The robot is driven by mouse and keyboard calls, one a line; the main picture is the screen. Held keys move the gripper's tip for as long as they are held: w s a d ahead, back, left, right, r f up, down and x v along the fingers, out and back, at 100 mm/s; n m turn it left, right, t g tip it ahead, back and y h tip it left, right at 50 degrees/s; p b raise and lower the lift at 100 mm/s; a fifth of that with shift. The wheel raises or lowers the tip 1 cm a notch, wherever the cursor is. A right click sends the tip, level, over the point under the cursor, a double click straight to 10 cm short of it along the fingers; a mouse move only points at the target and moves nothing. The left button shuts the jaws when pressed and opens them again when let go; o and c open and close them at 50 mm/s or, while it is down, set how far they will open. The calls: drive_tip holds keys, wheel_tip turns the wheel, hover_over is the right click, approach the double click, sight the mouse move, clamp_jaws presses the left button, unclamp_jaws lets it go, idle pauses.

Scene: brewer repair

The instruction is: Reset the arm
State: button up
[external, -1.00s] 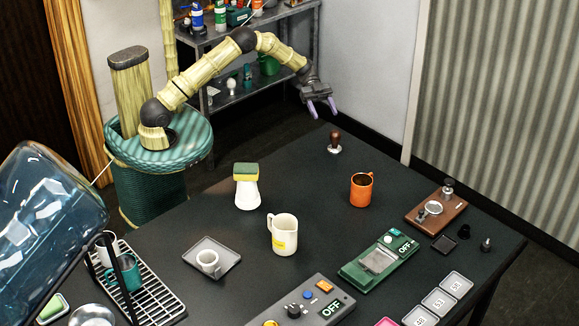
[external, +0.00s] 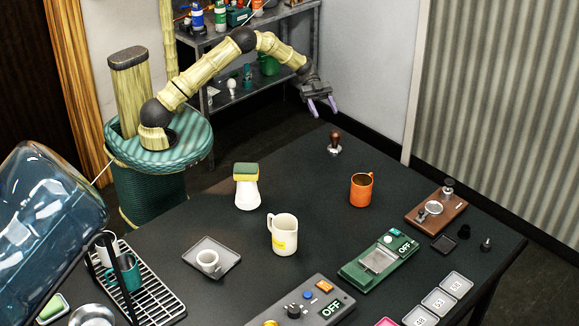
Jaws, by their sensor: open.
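My gripper (external: 322,107) is open and empty. It hangs in the air by the far edge of the black table (external: 330,225), above and a little left of a brown-handled tamper (external: 335,142). My arm reaches out to the right from the teal woven base, bent at a high elbow. Nothing touches the fingers.
On the table are an orange mug (external: 361,190), a white mug (external: 283,234), a sponge on a white holder (external: 246,187), a small cup on a tray (external: 208,261), a green scale (external: 379,260), a grey control box (external: 305,303) and a dish rack (external: 140,285). A shelf (external: 250,30) stands behind.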

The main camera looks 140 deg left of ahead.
drive_tip(key=w+d+r+t+y+b, duration=0.15)
drive_tip(key=w+d, duration=0.25)
drive_tip(key=w, duration=0.5)
drive_tip(key=w+d+r+y, duration=0.1)
drive_tip(key=w+d+r, duration=0.3)
drive_tip(key=w, duration=0.5)
drive_tip(key=w+d+r+t+y+b, duration=0.15)
drive_tip(key=w+d, duration=0.35)
drive_tip(key=w, duration=0.5)
drive_tip(key=w+d+n+g+y+b, duration=0.1)
drive_tip(key=w+d, duration=0.3)
drive_tip(key=d, duration=0.7)
drive_tip(key=w+d+n+g+b, duration=0.1)
drive_tip(key=w+d+n, duration=0.15)
drive_tip(key=d, duration=0.85)
drive_tip(key=s+d+f+g, duration=0.2)
drive_tip(key=s+d+g, duration=0.15)
drive_tip(key=d, duration=1.05)
drive_tip(key=s+d+f+g+p, duration=0.2)
drive_tip(key=s+d+g, duration=0.1)
drive_tip(key=s, duration=0.9)
drive_tip(key=s+d+f+g+p, duration=0.1)
drive_tip(key=s+d+f+g, duration=0.15)
drive_tip(key=s, duration=0.95)
drive_tip(key=s+a+r+n+g+p, duration=0.1)
drive_tip(key=s+a+r+g+p, duration=0.1)
drive_tip(key=s, duration=0.4)
drive_tip(key=shift+s+a+r, duration=0.15)
drive_tip(key=shift+s, duration=0.15)
